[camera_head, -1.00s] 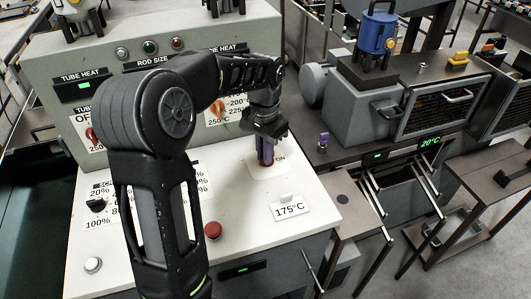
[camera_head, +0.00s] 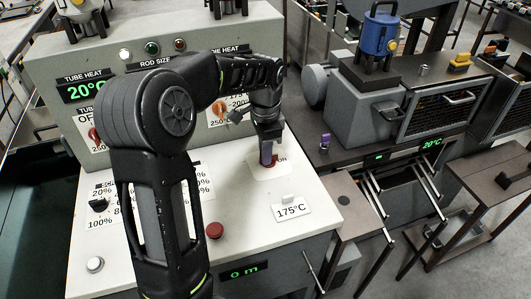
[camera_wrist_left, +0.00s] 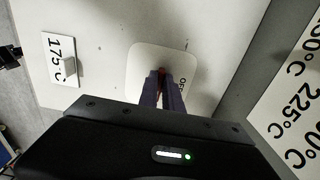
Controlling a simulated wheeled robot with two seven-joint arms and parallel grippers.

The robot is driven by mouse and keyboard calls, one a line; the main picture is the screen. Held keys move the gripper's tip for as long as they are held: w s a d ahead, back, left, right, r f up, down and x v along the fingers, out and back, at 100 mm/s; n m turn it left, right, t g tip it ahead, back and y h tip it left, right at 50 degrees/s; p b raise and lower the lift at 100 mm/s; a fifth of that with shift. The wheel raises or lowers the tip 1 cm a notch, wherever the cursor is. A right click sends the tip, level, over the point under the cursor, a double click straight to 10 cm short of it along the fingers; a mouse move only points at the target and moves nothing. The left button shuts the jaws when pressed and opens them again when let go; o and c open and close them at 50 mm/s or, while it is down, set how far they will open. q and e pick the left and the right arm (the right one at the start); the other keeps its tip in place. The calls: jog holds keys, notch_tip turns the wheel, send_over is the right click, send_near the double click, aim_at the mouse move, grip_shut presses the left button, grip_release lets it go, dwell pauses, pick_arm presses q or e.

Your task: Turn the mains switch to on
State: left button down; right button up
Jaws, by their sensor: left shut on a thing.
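The mains switch (camera_wrist_left: 162,71) is a small red handle on a white square plate (camera_wrist_left: 136,60), which also shows on the control panel in the head view (camera_head: 256,173). "ON" shows at the plate's right side in the head view, and "OFF" shows in the left wrist view. My left gripper (camera_head: 268,160) points down at the switch. Its purple fingers (camera_wrist_left: 162,88) are shut on the handle and hide most of it. The tube heat display (camera_head: 83,91) is lit at 20°C, and a lower front display (camera_head: 244,271) reads 0 m.
A red button (camera_head: 214,230), a 175°C card (camera_head: 291,208) and a black selector knob (camera_head: 97,205) are on the same panel. An orange dial (camera_head: 220,108) is on the upright panel behind my arm. A blue-topped machine (camera_head: 378,33) stands at the right.

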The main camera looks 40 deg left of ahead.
pick_arm(q)
jog(key=c, duration=1.5)
grip_release()
jog(key=shift+r, duration=3.95)
